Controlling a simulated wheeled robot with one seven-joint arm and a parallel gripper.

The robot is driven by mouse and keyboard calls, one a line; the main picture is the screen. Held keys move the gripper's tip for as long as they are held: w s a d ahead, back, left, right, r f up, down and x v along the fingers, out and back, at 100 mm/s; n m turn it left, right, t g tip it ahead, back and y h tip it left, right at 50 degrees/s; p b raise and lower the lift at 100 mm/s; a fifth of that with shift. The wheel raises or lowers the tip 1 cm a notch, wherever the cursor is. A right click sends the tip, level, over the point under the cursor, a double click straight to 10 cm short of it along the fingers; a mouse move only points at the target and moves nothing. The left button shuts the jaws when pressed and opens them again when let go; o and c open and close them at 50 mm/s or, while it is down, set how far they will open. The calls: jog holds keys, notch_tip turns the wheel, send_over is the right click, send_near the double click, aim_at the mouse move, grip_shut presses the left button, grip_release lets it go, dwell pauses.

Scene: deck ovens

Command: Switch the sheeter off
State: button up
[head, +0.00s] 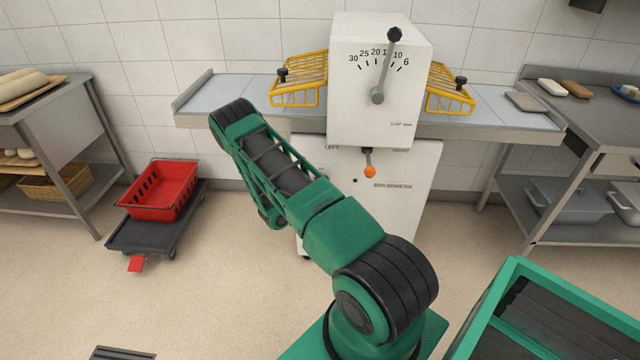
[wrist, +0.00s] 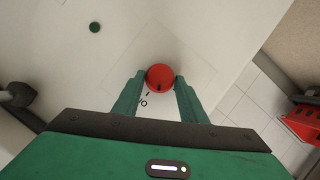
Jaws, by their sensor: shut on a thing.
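The sheeter (head: 385,85) is a white machine with a gap scale and a black-knobbed lever on its head and a white base below. In the wrist view, a red round knob (wrist: 160,76) stands on its white panel, with a dark mark near its lower edge. Small dark markings, like I and O, show just below it, partly hidden. My gripper (wrist: 160,86) has its two green fingers shut on the red knob, one on each side. In the head view, the gripper and red knob are hidden behind my arm.
A green button (wrist: 95,27) is on the same panel. A lever with an orange knob (head: 370,171) hangs under the sheeter's head. Yellow wire guards (head: 300,82) flank the head. A red crate (head: 160,190) rests on a low dolly at left. Steel tables stand both sides.

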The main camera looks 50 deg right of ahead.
jog(key=n+h, duration=0.1)
jog(key=n, duration=0.2)
jog(key=f+n+g+h, duration=0.1)
jog(key=shift+w+a+n+h, duration=0.3)
jog(key=shift+a+n, duration=0.05)
jog(key=shift+n, duration=0.05)
jog(key=n, duration=0.1)
jog(key=n+h, duration=0.1)
jog(key=n, duration=0.1)
jog(key=n+h, duration=0.1)
jog(key=shift+f+n, duration=0.25)
jog(key=shift+n, duration=0.05)
dwell(0.3)
jog(key=o, duration=0.9)
jog(key=shift+d, duration=0.1)
jog(key=shift+r, duration=0.1)
jog(key=v, duration=1)
jog(key=shift+a, duration=0.4)
